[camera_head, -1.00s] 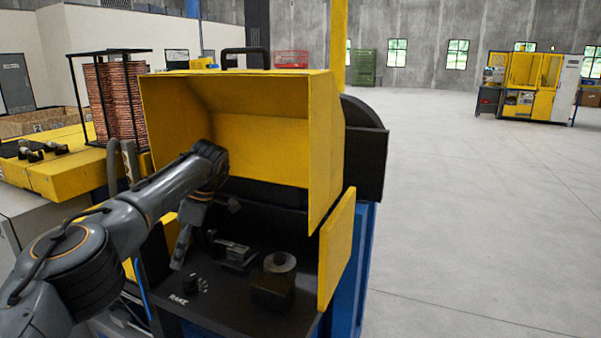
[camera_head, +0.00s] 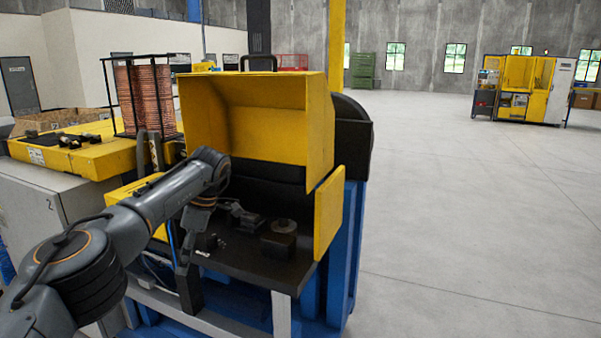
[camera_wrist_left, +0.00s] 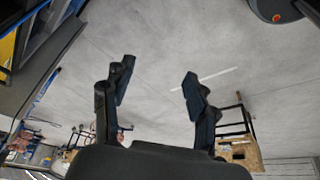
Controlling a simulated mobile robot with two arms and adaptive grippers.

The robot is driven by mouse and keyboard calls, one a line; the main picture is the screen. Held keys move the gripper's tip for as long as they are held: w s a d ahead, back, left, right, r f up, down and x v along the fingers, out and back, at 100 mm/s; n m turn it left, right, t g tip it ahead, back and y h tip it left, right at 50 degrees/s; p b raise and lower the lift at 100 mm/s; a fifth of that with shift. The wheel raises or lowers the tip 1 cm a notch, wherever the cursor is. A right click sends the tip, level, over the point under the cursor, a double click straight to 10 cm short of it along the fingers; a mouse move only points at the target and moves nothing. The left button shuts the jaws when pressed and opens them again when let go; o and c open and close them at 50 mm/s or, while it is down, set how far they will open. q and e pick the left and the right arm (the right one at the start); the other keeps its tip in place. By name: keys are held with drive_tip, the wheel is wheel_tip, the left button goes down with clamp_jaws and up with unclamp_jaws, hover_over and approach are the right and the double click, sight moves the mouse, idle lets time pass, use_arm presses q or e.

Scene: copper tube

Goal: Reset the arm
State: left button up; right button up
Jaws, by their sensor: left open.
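My left arm comes in from the left in the head view, bent at the elbow, with its wrist in front of the yellow-hooded machine (camera_head: 255,105). My left gripper (camera_head: 186,268) hangs downward at the left front edge of the machine's dark work surface, partly hidden by the wrist. In the left wrist view the left gripper (camera_wrist_left: 158,70) has its two dark fingers wide apart. Nothing is between them but bare grey floor. My right arm and gripper are not in view.
The machine's dark work surface (camera_head: 235,258) carries small fixtures and a block with a round top (camera_head: 279,238). A black rack of copper tubes (camera_head: 147,98) stands on a yellow table (camera_head: 75,150) at left. Open concrete floor (camera_head: 470,220) lies to the right.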

use_arm(q)
drive_tip(key=s+d+f+n+t+h, duration=0.35)
drive_tip(key=d+f+n+h, duration=0.55)
drive_tip(key=d+f, duration=0.7)
drive_tip(key=s+d+f+n+t+h, duration=0.3)
drive_tip(key=d+f+n+h, duration=0.65)
drive_tip(key=f, duration=0.95)
drive_tip(key=s+a+f+n+t+y, duration=0.2)
drive_tip(key=s+a+f+n+y, duration=0.35)
drive_tip(key=s+f+n, duration=0.45)
drive_tip(key=s+a+f+n+t+y, duration=0.1)
drive_tip(key=s+a+f+n+y, duration=0.35)
drive_tip(key=a+f+n, duration=0.55)
drive_tip(key=s+a+f+n+g+y, duration=0.1)
drive_tip(key=s+f, duration=0.4)
drive_tip(key=s, duration=0.7)
drive_tip(key=s+a+f+n+g+y, duration=0.2)
drive_tip(key=s+a+f+n+g, duration=0.2)
drive_tip(key=s, duration=0.9)
drive_tip(key=s+a+f+n+g+y, duration=0.1)
drive_tip(key=s+f+n, duration=0.4)
drive_tip(key=s, duration=0.7)
drive_tip(key=shift+s+a+f+n+g, duration=0.35)
drive_tip(key=shift+s+a+n+g, duration=0.1)
drive_tip(key=shift+a+g, duration=0.5)
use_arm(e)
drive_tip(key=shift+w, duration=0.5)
